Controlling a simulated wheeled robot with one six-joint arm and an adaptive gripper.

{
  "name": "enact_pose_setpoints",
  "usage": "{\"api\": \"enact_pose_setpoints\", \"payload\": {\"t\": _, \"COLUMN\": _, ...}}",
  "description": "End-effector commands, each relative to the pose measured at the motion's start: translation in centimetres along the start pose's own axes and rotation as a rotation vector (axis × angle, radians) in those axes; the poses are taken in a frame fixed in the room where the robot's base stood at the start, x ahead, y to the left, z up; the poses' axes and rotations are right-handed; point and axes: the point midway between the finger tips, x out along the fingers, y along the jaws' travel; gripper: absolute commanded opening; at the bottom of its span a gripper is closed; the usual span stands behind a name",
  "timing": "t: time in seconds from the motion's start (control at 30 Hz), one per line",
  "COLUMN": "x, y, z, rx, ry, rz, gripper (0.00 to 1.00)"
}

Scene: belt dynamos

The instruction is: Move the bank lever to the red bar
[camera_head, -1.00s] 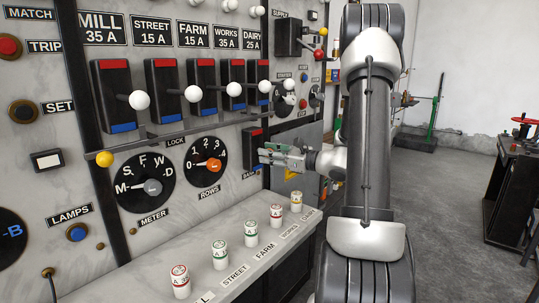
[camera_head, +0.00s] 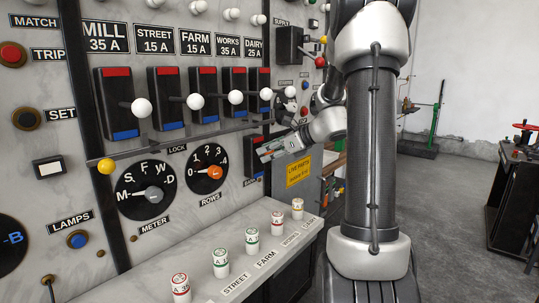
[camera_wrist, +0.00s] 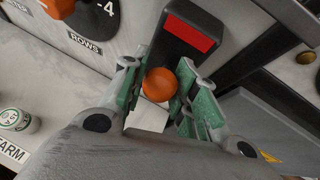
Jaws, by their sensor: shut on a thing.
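The bank lever shows in the wrist view as an orange ball knob (camera_wrist: 160,84) between my fingers. My gripper (camera_wrist: 160,90) is shut on this knob, with a green pad on either side. The black bank switch plate (camera_wrist: 178,48) is behind it, with the red bar (camera_wrist: 190,33) across its end, just beyond the knob. The lever's stem is hidden. In the head view my gripper (camera_head: 268,150) is at the bank switch (camera_head: 250,152), low on the panel, and covers part of it and the knob.
Above and left, several larger switches with white ball levers (camera_head: 196,101) stick out from the panel. The orange-knobbed rows dial (camera_head: 208,169) is just left. Below, a ledge carries several fuses (camera_head: 251,241). A yellow warning sign (camera_head: 298,171) is right of the bank switch.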

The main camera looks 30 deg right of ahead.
Motion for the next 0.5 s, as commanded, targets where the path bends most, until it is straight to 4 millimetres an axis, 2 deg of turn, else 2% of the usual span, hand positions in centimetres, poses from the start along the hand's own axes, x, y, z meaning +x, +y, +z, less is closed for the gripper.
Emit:
{"api": "enact_pose_setpoints", "payload": {"t": 0.43, "x": -0.03, "y": -0.10, "z": 0.27, "rx": 0.001, "ry": 0.007, "rz": 0.000, "gripper": 0.00}}
{"api": "enact_pose_setpoints", "payload": {"t": 0.47, "x": -0.03, "y": -0.10, "z": 0.27, "rx": 0.001, "ry": 0.007, "rz": 0.000, "gripper": 0.34}}
{"api": "enact_pose_setpoints", "payload": {"t": 0.5, "x": -0.03, "y": -0.10, "z": 0.26, "rx": 0.001, "ry": 0.007, "rz": 0.000, "gripper": 0.42}}
